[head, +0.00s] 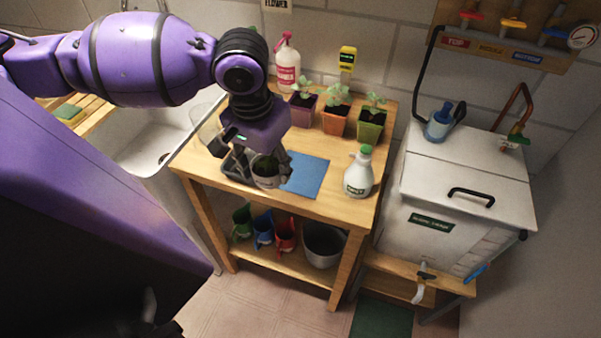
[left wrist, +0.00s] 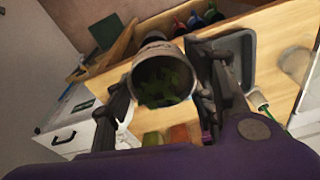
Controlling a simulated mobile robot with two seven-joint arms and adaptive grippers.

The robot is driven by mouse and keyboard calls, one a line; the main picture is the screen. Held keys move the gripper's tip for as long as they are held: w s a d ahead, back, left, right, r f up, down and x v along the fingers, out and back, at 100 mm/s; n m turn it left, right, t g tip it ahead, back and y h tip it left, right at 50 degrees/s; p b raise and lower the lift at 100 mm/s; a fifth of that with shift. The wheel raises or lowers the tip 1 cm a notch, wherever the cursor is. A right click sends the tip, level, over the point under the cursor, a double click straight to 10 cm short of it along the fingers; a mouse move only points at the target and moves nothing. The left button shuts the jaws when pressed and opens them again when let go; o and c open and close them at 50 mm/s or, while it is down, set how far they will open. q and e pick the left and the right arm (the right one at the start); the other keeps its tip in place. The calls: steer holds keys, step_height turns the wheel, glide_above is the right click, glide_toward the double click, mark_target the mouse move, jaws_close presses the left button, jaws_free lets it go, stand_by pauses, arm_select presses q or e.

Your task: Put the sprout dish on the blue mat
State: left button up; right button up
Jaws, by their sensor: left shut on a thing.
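The sprout dish (head: 266,177) is a pale round cup with dark green leaves inside. In the left wrist view the dish (left wrist: 163,101) shows its open top between my two fingers. My left gripper (head: 263,163) is shut on the dish. The blue mat (head: 309,176) lies flat on the wooden bench, just right of the dish. The dish is at the mat's left edge; I cannot tell whether it is clear of the bench. The mat is partly hidden by my gripper. My right gripper is not in view.
A dark tray (head: 232,171) is left of the dish, close to it. A white bottle with a green cap (head: 358,174) stands right of the mat. Purple (head: 302,109), orange (head: 335,121) and green (head: 370,126) seedling pots line the back. A clear beaker (head: 204,122) is at the left.

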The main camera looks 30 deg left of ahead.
arm_select(q)
steer(key=shift+s+a, duration=0.1)
steer(key=shift+a, duration=0.4)
steer(key=w+f+b, duration=0.2)
steer(key=w+f, duration=0.2)
steer(key=w, duration=0.5)
glide_above(302, 171)
steer(key=s, duration=0.1)
step_height(302, 171, down, 5)
steer(key=shift+s+r+b, duration=0.1)
steer(key=shift+s+b, duration=0.05)
steer(key=shift+b, duration=0.25)
steer(key=shift+f, duration=0.25)
steer(key=f, duration=0.3)
steer(key=shift+w+f, duration=0.3)
steer(key=shift+w, duration=0.1)
steer(key=shift+d, duration=0.1)
steer(key=o, duration=1.1)
steer(key=shift+o, duration=0.5)
